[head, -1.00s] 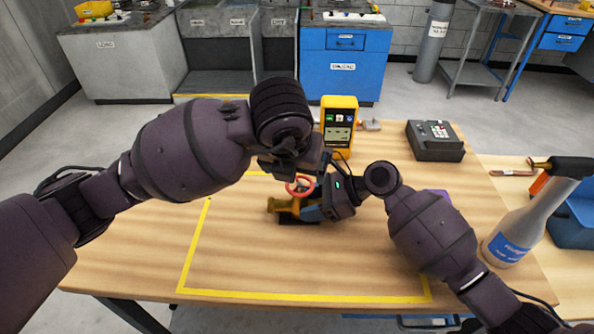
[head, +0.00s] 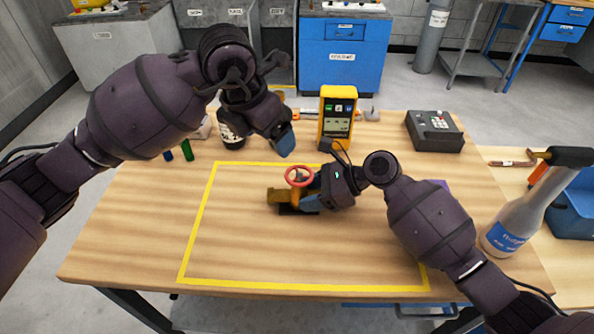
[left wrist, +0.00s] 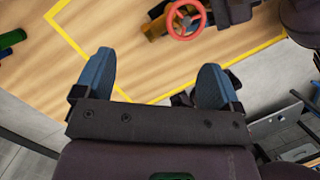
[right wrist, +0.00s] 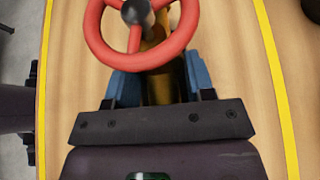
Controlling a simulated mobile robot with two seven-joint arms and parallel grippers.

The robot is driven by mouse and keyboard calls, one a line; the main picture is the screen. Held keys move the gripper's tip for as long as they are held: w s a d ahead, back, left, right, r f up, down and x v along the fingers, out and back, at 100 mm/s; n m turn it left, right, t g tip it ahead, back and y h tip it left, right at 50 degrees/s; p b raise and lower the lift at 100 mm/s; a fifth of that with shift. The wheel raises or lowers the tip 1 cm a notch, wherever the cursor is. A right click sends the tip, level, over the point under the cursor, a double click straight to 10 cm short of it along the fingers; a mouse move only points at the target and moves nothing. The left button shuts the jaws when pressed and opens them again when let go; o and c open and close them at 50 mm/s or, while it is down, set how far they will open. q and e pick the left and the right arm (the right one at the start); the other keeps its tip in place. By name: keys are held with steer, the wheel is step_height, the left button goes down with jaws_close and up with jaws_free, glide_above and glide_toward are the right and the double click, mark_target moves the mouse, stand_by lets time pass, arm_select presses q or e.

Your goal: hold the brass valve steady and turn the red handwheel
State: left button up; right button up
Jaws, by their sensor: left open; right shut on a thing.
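The brass valve (head: 281,195) lies on the table inside the yellow outline, on a dark base. The red handwheel (head: 299,177) sits on top of it, and it also shows in the left wrist view (left wrist: 186,19) and close up in the right wrist view (right wrist: 99,45). My right gripper (head: 314,200) is shut on the valve body from the right; its blue fingers flank the brass (right wrist: 156,88) just below the wheel. My left gripper (head: 284,142) is above the table, behind and left of the wheel. It is open and empty, with its blue fingers apart (left wrist: 154,80).
A yellow meter (head: 337,117) stands behind the valve. A grey keypad box (head: 434,132) is at the back right. Green and blue pieces (head: 187,150) lie at the left. The front of the outlined area is clear.

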mark_target(298, 174)
arm_select(q)
steer(key=d+f+m, duration=0.1)
steer(key=f+m, duration=0.1)
steer(key=f, duration=0.1)
steer(key=d+f+m+g+h, duration=0.1)
steer(key=d+f+m, duration=0.1)
steer(key=f+m, duration=0.1)
steer(key=d+f+m, duration=0.2)
steer(key=f+m, duration=0.1)
steer(key=f, duration=0.1)
steer(key=shift+d+g+h, duration=0.25)
steer(key=shift+g+h, duration=0.05)
steer(key=shift+h, duration=0.1)
stand_by(0.4)
steer(key=c, duration=0.9)
